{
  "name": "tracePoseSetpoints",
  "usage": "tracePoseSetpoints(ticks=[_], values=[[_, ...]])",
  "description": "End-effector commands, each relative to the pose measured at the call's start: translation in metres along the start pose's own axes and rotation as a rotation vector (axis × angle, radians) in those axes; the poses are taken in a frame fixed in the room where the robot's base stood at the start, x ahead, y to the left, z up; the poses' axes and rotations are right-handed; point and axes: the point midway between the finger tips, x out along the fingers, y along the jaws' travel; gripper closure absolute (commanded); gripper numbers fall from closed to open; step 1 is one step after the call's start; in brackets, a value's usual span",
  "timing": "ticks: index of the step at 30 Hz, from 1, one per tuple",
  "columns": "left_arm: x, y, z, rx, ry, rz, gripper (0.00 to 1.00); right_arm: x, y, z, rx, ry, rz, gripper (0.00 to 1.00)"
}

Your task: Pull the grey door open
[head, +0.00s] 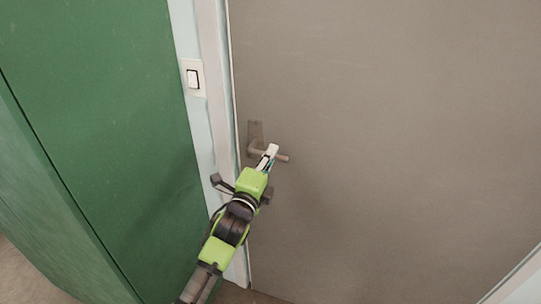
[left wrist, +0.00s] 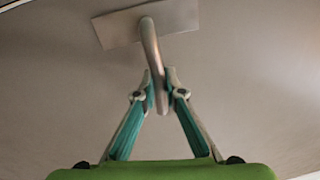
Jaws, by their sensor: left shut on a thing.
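The grey door (head: 390,130) fills the middle and right of the head view and looks shut in its frame. Its metal lever handle (head: 282,157) sits near the door's left edge, on a rectangular plate (head: 255,132). My left gripper (head: 270,152) is at the handle, its fingers around the lever. In the left wrist view the handle (left wrist: 150,45) runs down from its plate (left wrist: 118,28) between the two fingers of my left gripper (left wrist: 160,88), which is shut on it. My right gripper is not in view.
A large green cabinet (head: 100,110) stands close on the left. A white light switch (head: 193,78) is on the narrow wall strip beside the door frame (head: 214,70). A little floor (head: 25,275) shows at lower left.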

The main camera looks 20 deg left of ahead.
Motion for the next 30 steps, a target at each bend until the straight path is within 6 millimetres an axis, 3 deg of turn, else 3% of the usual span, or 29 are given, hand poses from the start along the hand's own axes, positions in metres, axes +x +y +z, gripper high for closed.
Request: tracePoseSetpoints(ticks=[30], values=[[-0.002,0.037,0.007,0.61,0.043,-0.008,1.0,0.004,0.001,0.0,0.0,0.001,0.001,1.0]])
